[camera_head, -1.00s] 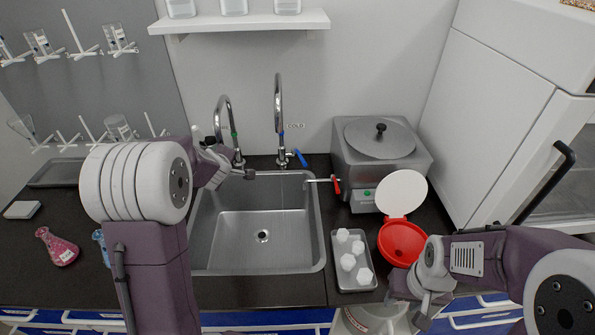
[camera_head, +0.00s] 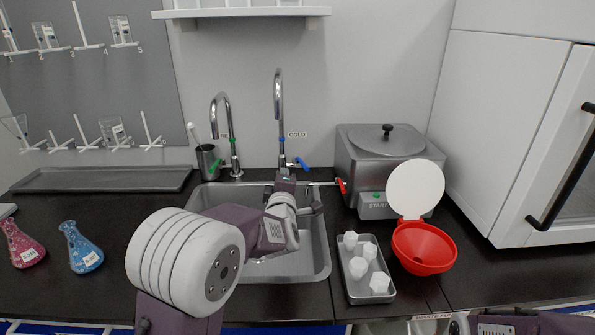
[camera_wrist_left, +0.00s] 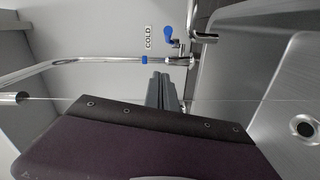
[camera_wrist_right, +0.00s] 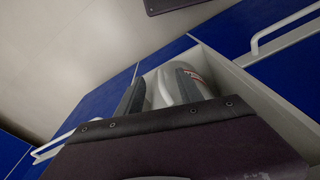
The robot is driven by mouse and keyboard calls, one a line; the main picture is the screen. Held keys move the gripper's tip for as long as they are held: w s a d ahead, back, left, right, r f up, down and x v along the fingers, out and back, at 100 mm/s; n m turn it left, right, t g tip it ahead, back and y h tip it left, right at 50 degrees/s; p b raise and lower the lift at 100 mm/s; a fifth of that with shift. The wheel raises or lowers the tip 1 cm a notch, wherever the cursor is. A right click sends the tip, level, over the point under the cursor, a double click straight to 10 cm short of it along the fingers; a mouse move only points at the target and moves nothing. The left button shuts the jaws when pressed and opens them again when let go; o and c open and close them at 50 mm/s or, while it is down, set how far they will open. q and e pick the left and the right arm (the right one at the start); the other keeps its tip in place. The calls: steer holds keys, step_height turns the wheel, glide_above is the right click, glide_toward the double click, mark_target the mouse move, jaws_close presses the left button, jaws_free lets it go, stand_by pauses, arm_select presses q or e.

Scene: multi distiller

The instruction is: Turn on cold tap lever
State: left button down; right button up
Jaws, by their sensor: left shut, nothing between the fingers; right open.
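The cold tap (camera_head: 279,110) stands behind the sink, with a "COLD" label beside it and a blue lever (camera_head: 301,163) pointing right and slightly down. The lever also shows in the left wrist view (camera_wrist_left: 168,37). My left gripper (camera_head: 285,174) is shut and empty, its tips close to the tap's base just below and left of the lever. In the left wrist view its fingers (camera_wrist_left: 160,80) are apart from the lever. A thin pale line runs from the spout; I cannot tell whether it is water. My right gripper (camera_wrist_right: 160,85) is open, low by the cabinets.
The sink (camera_head: 326,245) lies under my left arm. A distiller (camera_head: 352,165) with a red-handled spout is close on the right. A tray (camera_head: 352,291) and red funnel (camera_head: 424,248) are nearer.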

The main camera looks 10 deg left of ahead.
arm_select(q)
steer(key=w+d+f, duration=0.1)
steer(key=w+d, duration=0.1)
steer(key=w, duration=0.5)
